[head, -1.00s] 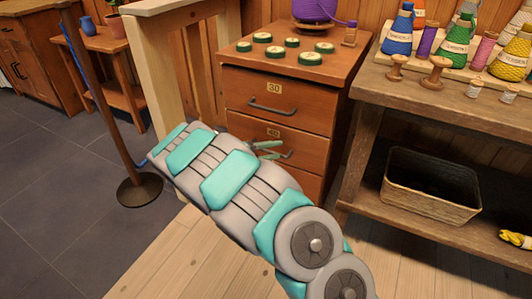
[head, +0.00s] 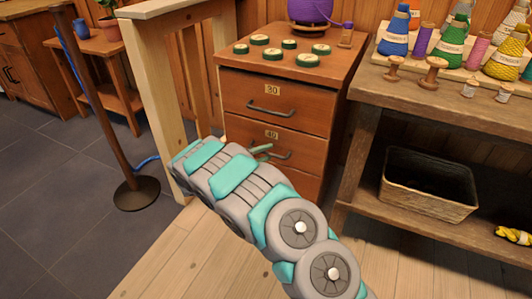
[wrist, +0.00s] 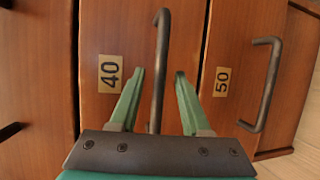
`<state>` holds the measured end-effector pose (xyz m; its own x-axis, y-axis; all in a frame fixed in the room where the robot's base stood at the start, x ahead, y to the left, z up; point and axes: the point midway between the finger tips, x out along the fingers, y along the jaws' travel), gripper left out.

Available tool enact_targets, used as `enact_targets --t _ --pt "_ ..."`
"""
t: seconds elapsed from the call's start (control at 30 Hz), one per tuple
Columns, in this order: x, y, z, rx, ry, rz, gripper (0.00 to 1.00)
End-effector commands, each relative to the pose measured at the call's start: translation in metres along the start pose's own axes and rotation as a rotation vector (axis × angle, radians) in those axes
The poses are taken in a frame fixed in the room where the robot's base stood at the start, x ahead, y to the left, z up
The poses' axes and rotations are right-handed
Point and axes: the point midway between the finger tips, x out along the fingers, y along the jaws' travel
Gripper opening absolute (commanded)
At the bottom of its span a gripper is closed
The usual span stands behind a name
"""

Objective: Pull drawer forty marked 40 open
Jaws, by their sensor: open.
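Drawer 40 (head: 246,140) is the middle drawer of a wooden cabinet in the head view, below drawer 30 (head: 255,97), and it looks shut. Its 40 label shows in the wrist view (wrist: 110,74). Its dark bar handle (wrist: 160,60) runs between the two green fingers of my gripper (wrist: 158,85). The fingers are open, one on each side of the handle, with gaps visible. In the head view my gripper (head: 262,152) is at the handle, and my arm hides the lower left of the cabinet front.
Drawer 50 (wrist: 240,55) with its own handle lies beside drawer 40 in the wrist view. Green-rimmed round tins (head: 289,44) stand on the cabinet top. A workbench (head: 420,90) with spools stands at right, a basket (head: 428,185) on its lower shelf. A post (head: 110,110) stands at left.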

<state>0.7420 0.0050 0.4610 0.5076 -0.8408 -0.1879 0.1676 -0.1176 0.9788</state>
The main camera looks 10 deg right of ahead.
Motion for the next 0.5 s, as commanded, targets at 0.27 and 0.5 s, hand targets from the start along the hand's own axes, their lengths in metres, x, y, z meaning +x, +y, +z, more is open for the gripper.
enact_targets --t 0.27,0.5 --pt "0.0029 0.0004 0.0002 0.001 -0.001 0.0 0.47" --pt "0.0028 0.0006 0.0003 0.002 -0.001 0.0 0.23"
